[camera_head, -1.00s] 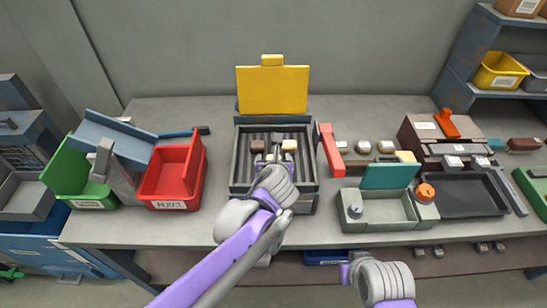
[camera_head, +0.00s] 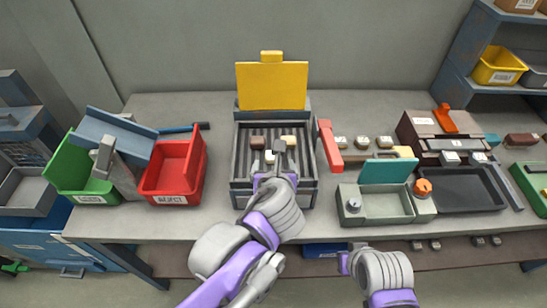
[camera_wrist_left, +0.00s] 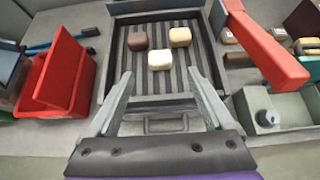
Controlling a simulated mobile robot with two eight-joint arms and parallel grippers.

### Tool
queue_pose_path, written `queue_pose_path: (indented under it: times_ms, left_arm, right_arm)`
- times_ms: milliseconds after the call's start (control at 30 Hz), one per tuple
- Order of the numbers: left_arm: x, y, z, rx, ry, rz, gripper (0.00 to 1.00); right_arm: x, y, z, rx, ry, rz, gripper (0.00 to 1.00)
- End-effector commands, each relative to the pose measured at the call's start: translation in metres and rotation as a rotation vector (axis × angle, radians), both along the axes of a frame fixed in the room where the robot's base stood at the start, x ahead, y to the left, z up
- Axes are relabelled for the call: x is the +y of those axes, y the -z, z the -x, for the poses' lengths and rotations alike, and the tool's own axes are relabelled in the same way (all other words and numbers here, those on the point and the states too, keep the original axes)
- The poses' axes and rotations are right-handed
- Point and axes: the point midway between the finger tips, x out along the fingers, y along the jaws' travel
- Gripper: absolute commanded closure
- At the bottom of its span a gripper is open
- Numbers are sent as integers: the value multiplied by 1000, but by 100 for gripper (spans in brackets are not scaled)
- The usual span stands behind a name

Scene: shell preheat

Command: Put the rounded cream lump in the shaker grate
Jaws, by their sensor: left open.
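The shaker grate (camera_head: 235,165) is a dark-framed box with a slatted floor and a raised yellow lid behind it. In the left wrist view, a cream lump (camera_wrist_left: 160,60) lies on the slats near the middle. Another cream lump (camera_wrist_left: 180,37) lies behind it to the right, and a brown lump (camera_wrist_left: 138,41) behind it to the left. All rest apart from my fingers. My left gripper (camera_wrist_left: 158,76) is open and empty, at the grate's front, and partly hides the front lump in the head view. My right gripper (camera_head: 345,262) is low in front of the bench; its fingers are unclear.
A red bin (camera_head: 170,180) and green bin (camera_head: 72,175) stand left of the grate. A red handle (camera_head: 330,145) lies close on its right. A grey-green box with a teal lid (camera_head: 385,205), a dark tray (camera_head: 460,192) and several small lumps are further right.

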Motion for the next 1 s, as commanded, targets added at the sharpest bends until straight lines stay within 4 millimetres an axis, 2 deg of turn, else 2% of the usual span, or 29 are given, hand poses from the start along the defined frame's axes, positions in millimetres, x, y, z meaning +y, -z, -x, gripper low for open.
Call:
queue_pose_path:
  times_ms: [100, 333, 467, 567, 700, 800, 900, 1000]
  left_arm:
    - [0, -5, 7, 0, -1, 0, 15]
    - [3, -5, 9, 3, -12, 10, 15]
    - [27, 7, 15, 41, -150, 149, 15]
    - [64, 26, 29, 98, -407, 396, 15]
    - [120, 61, 62, 157, -907, 854, 15]
    - [150, 84, 91, 161, -1285, 1179, 15]
    - [170, 104, 119, 136, -1651, 1482, 15]
    - [180, 120, 141, 92, -1963, 1731, 15]
  right_arm:
    - [0, -1, 0, -1, 0, 0, 100]
    - [0, -1, 0, -1, 0, 0, 100]
    - [0, -1, 0, 0, 0, 0, 100]
    - [0, -1, 0, 0, 0, 0, 100]
    - [0, -1, 0, 0, 0, 0, 100]
    - [0, -1, 0, 0, 0, 0, 100]
    - [0, -1, 0, 0, 0, 0, 100]
    - [0, -1, 0, 0, 0, 0, 100]
